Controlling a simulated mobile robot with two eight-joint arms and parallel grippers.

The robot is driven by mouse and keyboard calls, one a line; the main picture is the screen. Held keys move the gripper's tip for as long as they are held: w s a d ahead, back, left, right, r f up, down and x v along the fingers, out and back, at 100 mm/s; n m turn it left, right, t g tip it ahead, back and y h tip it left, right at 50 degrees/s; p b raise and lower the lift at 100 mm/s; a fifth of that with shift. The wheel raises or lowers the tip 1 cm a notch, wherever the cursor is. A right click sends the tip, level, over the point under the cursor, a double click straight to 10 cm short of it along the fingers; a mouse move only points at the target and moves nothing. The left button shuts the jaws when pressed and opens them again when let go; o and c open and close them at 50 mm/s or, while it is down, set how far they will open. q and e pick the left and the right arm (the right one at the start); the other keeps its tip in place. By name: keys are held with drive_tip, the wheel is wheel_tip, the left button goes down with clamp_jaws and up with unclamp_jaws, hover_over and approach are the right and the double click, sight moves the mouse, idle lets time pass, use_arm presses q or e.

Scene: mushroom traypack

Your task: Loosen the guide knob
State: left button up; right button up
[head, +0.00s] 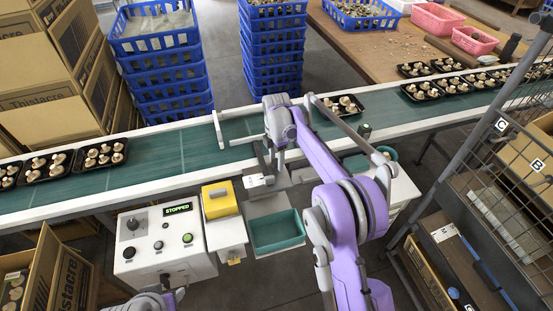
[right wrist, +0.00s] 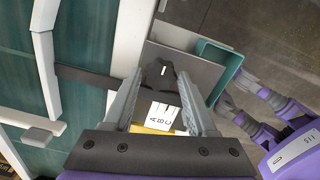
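The guide knob (right wrist: 167,76) is black with a white mark and shows in the right wrist view, beside a white plate lettered A B C (right wrist: 161,115). The lettered plate also shows in the head view (head: 257,181), at the belt's near edge. My right gripper (right wrist: 160,80) is open, with one finger on each side of the knob; I cannot tell whether they touch it. In the head view my right gripper (head: 270,165) hides most of the knob. A dark bar (right wrist: 92,78) runs from the knob towards the white guide rail (right wrist: 45,70). My left gripper (head: 158,300) is only partly visible at the bottom edge.
The conveyor belt (head: 180,152) carries black mushroom trays. A control box (head: 160,240) reads STOPPED. Beside it are a yellow block (head: 219,200) and a teal bin (head: 277,231). Blue crates (head: 180,88) and cartons (head: 50,85) stand behind the belt. A wire rack (head: 500,170) is at the right.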

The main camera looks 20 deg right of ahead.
drive_tip(key=shift+o, duration=1.3)
drive_tip(key=shift+r, duration=0.1)
wheel_tip(320, 180, up, 11)
drive_tip(key=shift+f+p, duration=0.2)
drive_tip(key=shift+p, duration=0.2)
drive_tip(key=s+r+m+t+p, duration=0.1)
drive_tip(key=s+r+m+t, duration=0.35)
drive_tip(key=s+m, duration=0.85)
drive_tip(key=s+f+m, duration=0.3)
drive_tip(key=s+m, duration=0.1)
drive_tip(key=s, duration=0.7)
drive_tip(key=s+f+m+p, duration=0.1)
drive_tip(key=s+f+m, duration=0.2)
drive_tip(key=s, duration=0.9)
drive_tip(key=shift+d+f+m+t, duration=0.15)
drive_tip(key=shift+f+m+t, duration=0.15)
drive_tip(key=shift+m+t, duration=0.15)
